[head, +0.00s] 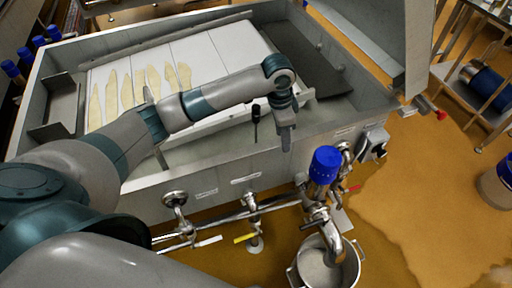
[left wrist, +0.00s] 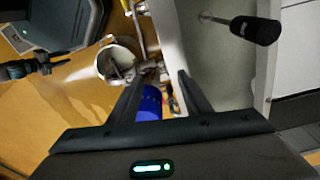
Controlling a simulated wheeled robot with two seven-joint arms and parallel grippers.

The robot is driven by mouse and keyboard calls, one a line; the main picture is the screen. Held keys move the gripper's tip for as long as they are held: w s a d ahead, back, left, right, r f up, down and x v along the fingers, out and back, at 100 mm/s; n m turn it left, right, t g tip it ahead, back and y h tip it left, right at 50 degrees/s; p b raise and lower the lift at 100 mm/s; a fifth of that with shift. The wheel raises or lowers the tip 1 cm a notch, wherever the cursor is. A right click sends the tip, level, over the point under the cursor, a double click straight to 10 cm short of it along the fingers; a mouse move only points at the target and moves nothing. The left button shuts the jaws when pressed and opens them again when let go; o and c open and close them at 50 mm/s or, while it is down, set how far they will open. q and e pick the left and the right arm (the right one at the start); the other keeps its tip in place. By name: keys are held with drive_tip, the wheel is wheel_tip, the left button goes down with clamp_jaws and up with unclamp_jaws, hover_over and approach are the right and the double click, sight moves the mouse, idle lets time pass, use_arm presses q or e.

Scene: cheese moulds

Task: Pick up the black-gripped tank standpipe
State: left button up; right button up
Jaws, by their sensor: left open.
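The tank standpipe (head: 256,121) stands in the near part of the steel vat, its black grip at the top. In the left wrist view its black grip (left wrist: 255,29) is at the upper right, outside the fingers, with a thin metal stem running left from it. My left gripper (head: 286,143) points down just right of the standpipe in the head view, apart from it. The left wrist view shows its two fingers (left wrist: 160,84) spread with nothing held between them.
The steel vat (head: 110,192) holds a white board (head: 215,52) with pale pieces on it. Blue-capped valve pipework (head: 325,165) and a metal bucket (head: 325,268) stand outside its front wall. A raised steel panel (head: 370,35) rises at the right.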

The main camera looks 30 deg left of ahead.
use_arm(q)
wheel_tip(320, 180, up, 15)
drive_tip(key=n+y, duration=0.1)
drive_tip(key=n, duration=0.1)
hover_over(256, 105)
drive_tip(key=shift+d+r+g, duration=0.1)
drive_tip(key=shift+r+g, duration=0.3)
wheel_tip(256, 105, down, 12)
drive_tip(key=p, duration=0.2)
drive_tip(key=shift+p, duration=0.4)
drive_tip(key=shift+f, duration=0.15)
use_arm(e)
drive_tip(key=s+d+g, duration=0.2)
drive_tip(key=s+d, duration=0.2)
drive_tip(key=s, duration=0.5)
drive_tip(key=shift+s+f+g+h, duration=0.3)
drive_tip(key=shift+s+f+h, duration=0.1)
drive_tip(key=shift+w+r, duration=0.1)
